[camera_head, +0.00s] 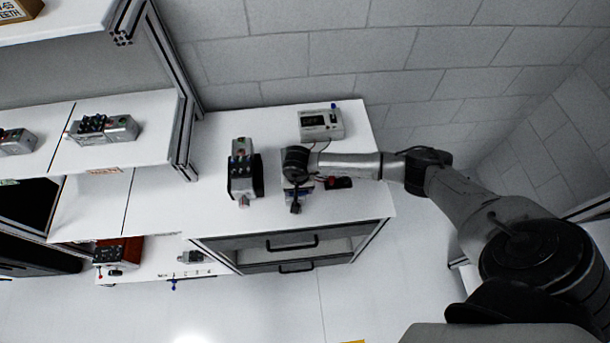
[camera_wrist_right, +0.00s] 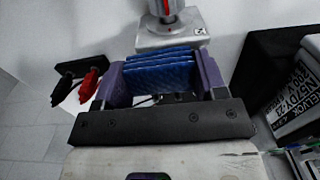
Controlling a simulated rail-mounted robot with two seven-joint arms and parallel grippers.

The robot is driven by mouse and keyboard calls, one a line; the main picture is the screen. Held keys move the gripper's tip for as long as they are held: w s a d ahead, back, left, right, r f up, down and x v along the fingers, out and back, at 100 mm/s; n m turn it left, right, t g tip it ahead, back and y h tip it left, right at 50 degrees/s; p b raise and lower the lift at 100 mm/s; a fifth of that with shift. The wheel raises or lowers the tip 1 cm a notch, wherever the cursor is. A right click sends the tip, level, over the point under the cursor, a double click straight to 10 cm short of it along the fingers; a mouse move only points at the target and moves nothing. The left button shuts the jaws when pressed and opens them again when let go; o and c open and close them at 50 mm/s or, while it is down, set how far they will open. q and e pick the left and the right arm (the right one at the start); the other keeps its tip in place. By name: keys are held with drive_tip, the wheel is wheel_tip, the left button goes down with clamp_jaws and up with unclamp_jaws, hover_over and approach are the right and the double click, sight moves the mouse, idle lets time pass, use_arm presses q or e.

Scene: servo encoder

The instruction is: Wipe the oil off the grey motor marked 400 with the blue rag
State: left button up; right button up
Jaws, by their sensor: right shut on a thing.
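My right gripper (camera_head: 296,203) is low over the white worktop, beside a grey motor. In the right wrist view, its purple fingers (camera_wrist_right: 160,84) are shut on the folded blue rag (camera_wrist_right: 160,72). In the head view, the rag (camera_head: 300,191) is mostly hidden by the wrist. The grey motor (camera_head: 241,182) stands to the left of the gripper, with a dark face towards it. A labelled grey body (camera_wrist_right: 300,95) shows at the right of the wrist view, apart from the rag. I cannot read a 400 mark or make out oil. My left gripper is out of view.
A grey meter box (camera_head: 320,124) stands at the back of the worktop. A black piece with red parts (camera_head: 338,183) lies right of the gripper. Another grey unit (camera_head: 105,129) sits on the left shelf. The worktop's front right is clear.

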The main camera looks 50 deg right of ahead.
drive_tip(key=shift+s+d, duration=0.25)
wheel_tip(320, 180, up, 4)
drive_tip(key=shift+w+f+p, duration=0.1)
drive_tip(key=shift+f+p, duration=0.15)
drive_tip(key=shift+p, duration=0.7)
drive_tip(key=shift+r+p, duration=1.3)
drive_tip(key=shift+r, duration=1)
